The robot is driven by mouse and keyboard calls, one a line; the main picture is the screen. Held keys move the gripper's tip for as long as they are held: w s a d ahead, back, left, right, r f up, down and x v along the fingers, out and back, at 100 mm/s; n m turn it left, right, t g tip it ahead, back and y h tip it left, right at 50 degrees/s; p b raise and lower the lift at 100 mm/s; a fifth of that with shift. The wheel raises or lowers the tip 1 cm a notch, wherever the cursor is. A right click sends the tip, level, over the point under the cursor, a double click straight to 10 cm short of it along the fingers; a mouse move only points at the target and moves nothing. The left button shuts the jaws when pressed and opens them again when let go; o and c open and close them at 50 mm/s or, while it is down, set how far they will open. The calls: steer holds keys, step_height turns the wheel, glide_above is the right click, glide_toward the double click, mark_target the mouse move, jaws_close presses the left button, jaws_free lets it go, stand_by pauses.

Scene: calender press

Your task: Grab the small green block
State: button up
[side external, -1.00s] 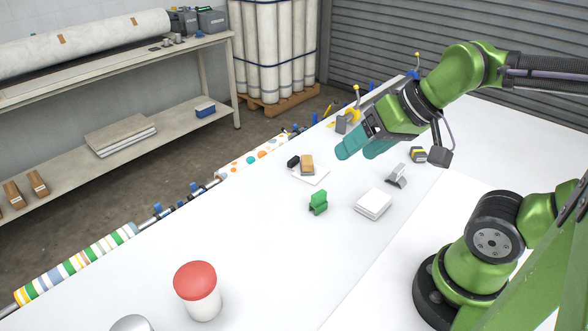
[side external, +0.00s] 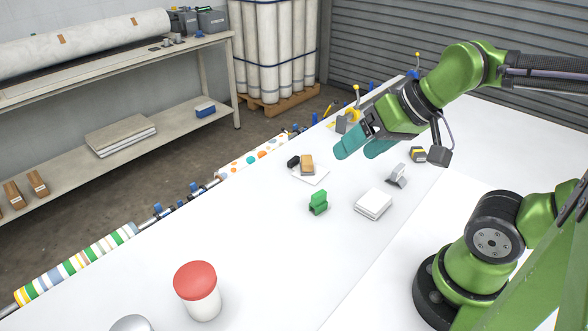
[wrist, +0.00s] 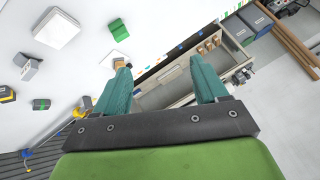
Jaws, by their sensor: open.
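The small green block (side external: 318,202) stands on the white table in the side view, left of a stack of white squares. It looks like a green piece with a stepped or notched top. In the wrist view a green block (wrist: 118,29) shows near the top, beyond my fingers. My gripper (side external: 362,149) hangs above the table, up and to the right of the block in the side view, apart from it. Its teal fingers (wrist: 160,80) are spread, with nothing held between them.
A white stack (side external: 373,204) lies right of the block. A grey-and-white holder (side external: 397,175), a yellow-and-black tape measure (side external: 419,154) and a tan-topped block (side external: 307,164) on a white sheet are nearby. A red-lidded jar (side external: 197,290) stands in front. The table between is clear.

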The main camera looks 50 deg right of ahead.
steer(key=n+g+h, duration=0.2)
steer(key=g, duration=0.5)
glide_above(319, 193)
step_height(319, 193, down, 7)
step_height(319, 193, down, 11)
steer(key=shift+w+a, duration=0.1)
steer(key=shift+w, duration=0.05)
steer(key=shift+s+f, duration=0.2)
steer(key=shift+f, duration=2.45)
steer(key=c, duration=1.1)
